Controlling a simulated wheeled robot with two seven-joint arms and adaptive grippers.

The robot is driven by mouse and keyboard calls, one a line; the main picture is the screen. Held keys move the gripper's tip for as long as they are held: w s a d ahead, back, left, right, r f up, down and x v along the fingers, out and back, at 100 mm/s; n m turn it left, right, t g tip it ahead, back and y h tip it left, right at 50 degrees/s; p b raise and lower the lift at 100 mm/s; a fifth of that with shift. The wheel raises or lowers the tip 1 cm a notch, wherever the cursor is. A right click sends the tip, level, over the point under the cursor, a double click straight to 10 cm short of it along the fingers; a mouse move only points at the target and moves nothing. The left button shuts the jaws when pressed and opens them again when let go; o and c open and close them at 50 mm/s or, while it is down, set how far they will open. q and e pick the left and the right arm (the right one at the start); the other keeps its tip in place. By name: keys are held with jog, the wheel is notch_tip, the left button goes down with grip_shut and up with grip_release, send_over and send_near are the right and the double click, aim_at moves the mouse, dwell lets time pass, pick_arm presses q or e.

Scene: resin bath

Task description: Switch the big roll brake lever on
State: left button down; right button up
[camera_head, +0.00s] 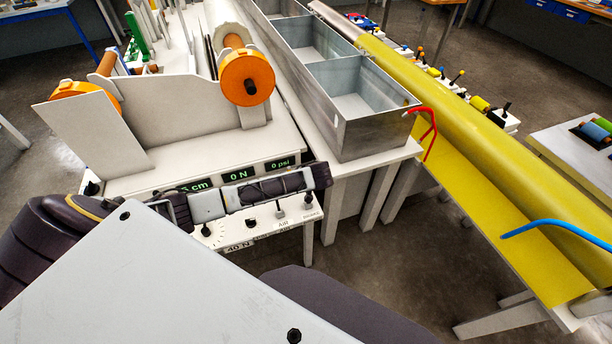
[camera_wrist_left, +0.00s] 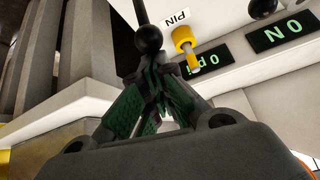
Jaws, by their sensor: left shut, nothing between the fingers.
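My left gripper (camera_head: 320,175) reaches in from the left, across the front of the white machine bench, just right of the "0 psi" display (camera_head: 280,163). In the left wrist view its green-padded fingers (camera_wrist_left: 155,75) are drawn together with nothing between them. A black ball knob on a dark rod (camera_wrist_left: 148,40) appears right at the fingertips; I cannot tell whether they touch. I read no brake label on it, so I cannot tell if it is the big roll brake lever. In the head view the arm hides that spot. My right gripper is not in view.
A yellow pin (camera_wrist_left: 183,37) labelled "PIN" sits close beside the fingertips. Orange-flanged rolls (camera_head: 246,78) stand above the displays. Several knobs line the front panel (camera_head: 262,222) below my arm. A metal bath (camera_head: 370,128) and yellow sheet trough (camera_head: 480,165) lie to the right.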

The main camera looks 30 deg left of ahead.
pick_arm(q)
jog(key=s+d+f+t+y, duration=0.1)
jog(key=s+d+t+y, duration=0.1)
jog(key=s+d, duration=0.3)
jog(key=shift+s+d+y, duration=0.15)
jog(key=shift+d+y, duration=0.15)
jog(key=shift+d, duration=0.25)
dwell(0.6)
